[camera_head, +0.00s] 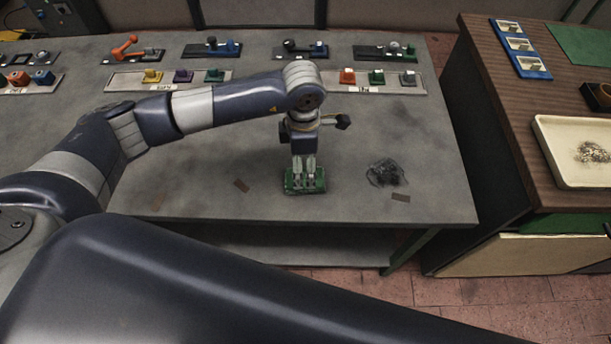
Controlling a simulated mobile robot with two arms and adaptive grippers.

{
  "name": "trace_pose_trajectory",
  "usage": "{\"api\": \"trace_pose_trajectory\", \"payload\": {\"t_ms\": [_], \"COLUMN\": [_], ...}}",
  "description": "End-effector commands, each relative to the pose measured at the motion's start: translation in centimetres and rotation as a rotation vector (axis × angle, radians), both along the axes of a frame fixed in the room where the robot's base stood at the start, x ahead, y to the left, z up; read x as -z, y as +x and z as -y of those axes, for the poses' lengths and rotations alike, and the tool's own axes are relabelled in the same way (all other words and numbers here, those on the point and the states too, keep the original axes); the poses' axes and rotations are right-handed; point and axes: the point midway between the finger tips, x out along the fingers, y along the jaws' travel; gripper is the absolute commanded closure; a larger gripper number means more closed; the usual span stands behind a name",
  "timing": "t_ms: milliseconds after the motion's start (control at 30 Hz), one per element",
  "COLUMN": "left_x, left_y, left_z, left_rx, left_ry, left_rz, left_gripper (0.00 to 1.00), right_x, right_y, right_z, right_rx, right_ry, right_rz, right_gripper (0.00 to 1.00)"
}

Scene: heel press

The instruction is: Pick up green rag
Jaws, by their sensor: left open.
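The green rag (291,186) lies on the grey table near its front edge, as a small folded-looking patch. My left gripper (304,181) points straight down over the rag, its fingers apart. The fingertips are at or just above the rag's middle; I cannot tell if they touch it. The gripper hides part of the rag. My right gripper is out of view.
Trays with coloured blocks line the table's back. A wooden cabinet (505,100) with a cream tray (545,150) stands at right.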

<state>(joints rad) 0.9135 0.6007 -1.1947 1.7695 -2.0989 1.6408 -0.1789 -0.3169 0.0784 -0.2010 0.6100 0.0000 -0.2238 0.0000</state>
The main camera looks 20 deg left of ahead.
Motion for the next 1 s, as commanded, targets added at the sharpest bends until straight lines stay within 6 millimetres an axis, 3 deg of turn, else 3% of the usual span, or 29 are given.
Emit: {"api": "trace_pose_trajectory", "payload": {"t_ms": [267,400,600,667,800,1000], "left_x": [3.7,4.9,5.0,5.0,5.0,5.0], "left_y": [-0.8,-0.7,-0.7,-0.7,-0.7,-0.7], "left_z": [0.5,0.5,0.5,0.5,0.5,0.5], "left_rx": [-0.001,0.001,0.002,0.001,0.001,0.001], "left_ry": [-0.001,-0.001,-0.002,-0.002,-0.002,-0.002], "left_rz": [-0.006,-0.004,-0.002,-0.002,-0.002,-0.002], "left_gripper": [0.22,0.22,0.22,0.31,0.62,0.66], "right_x": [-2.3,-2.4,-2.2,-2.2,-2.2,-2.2], "right_y": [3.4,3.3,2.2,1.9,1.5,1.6], "right_z": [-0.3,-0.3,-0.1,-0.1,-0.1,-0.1], "right_rx": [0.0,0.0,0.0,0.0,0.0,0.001], "right_ry": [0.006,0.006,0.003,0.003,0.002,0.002], "right_rz": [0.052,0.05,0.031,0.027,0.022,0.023], "right_gripper": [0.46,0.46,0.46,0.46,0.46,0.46]}}
